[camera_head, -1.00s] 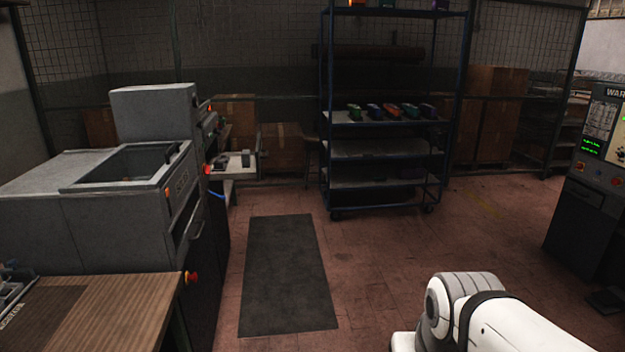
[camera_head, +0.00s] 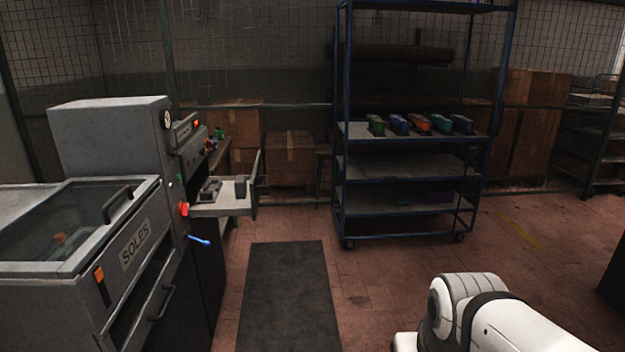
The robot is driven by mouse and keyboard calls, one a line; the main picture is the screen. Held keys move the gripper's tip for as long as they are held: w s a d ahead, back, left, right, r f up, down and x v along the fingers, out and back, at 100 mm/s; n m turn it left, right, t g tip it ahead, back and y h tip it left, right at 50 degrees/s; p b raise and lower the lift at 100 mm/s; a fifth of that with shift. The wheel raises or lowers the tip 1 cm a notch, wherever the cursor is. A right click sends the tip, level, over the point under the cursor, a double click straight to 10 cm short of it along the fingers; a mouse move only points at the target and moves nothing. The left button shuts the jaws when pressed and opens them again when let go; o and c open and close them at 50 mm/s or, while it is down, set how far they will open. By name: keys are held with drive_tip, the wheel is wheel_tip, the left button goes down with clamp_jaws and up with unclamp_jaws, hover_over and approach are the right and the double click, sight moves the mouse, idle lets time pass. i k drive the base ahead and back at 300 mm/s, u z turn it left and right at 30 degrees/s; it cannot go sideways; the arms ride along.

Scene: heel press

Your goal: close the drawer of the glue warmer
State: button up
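An open drawer (camera_head: 222,206) sticks out to the right from a tall grey machine (camera_head: 112,130) at the left, which looks like the glue warmer; its label is too small to read. Small dark and grey items lie in the drawer. The drawer's front panel (camera_head: 255,185) stands upright at its right end, apart from the machine. A white link of my own arm shows at the lower right. My gripper is not in view.
A grey machine marked SOLES (camera_head: 135,245) with a glass lid stands in the left foreground. A dark mat (camera_head: 290,295) lies on the open red floor. A blue rack (camera_head: 410,233) with colored shoe-like items stands behind. Cardboard boxes (camera_head: 290,158) line the wall.

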sight(240, 194)
drive_tip(key=u, duration=0.05)
drive_tip(key=i, duration=0.8)
drive_tip(key=u, duration=0.65)
